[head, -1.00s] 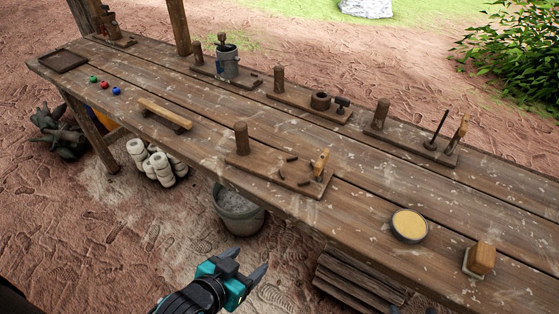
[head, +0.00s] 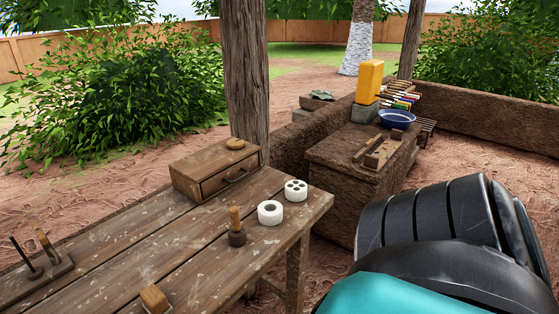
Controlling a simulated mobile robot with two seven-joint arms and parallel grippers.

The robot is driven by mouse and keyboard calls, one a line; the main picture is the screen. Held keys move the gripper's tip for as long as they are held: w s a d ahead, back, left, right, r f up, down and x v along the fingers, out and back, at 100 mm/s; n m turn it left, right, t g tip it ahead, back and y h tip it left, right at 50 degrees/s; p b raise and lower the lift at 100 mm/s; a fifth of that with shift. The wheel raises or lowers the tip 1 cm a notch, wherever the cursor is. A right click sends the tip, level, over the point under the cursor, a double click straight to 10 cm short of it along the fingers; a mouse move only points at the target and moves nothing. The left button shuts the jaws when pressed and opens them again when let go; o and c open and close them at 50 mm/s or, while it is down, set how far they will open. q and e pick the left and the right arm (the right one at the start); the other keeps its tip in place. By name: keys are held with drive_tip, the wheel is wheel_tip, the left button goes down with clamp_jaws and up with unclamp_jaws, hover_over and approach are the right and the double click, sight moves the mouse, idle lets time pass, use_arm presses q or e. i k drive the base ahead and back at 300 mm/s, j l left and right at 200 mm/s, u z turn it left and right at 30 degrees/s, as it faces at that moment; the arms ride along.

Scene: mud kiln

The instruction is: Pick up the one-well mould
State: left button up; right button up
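The one-well mould (head: 270,212) is a short white cylinder with one dark round hole in its top. It stands upright on the wooden table (head: 185,250), near its right end. Behind it and to the right stands a similar white mould with several holes (head: 296,190). A small dark pot with a wooden handle (head: 236,228) stands close to its left. One of my arms fills the lower right, black and ribbed with a teal part, very near the camera. No gripper fingers show, and nothing touches the mould.
A wooden drawer box (head: 216,170) with a round lid-like piece on top sits at the table's back corner by a post (head: 246,80). A wooden block (head: 154,299) lies at the front. A mud bench (head: 345,170) beyond holds a blue basin (head: 396,118) and yellow can (head: 369,82).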

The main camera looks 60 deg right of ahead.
sight(270, 213)
drive_tip(key=z, duration=0.45)
drive_tip(key=k+j+z, duration=0.1)
drive_tip(key=z, duration=0.35)
drive_tip(key=k+z, duration=0.1)
drive_tip(key=z, duration=0.3)
drive_tip(key=k+z, duration=0.1)
drive_tip(key=z, duration=0.35)
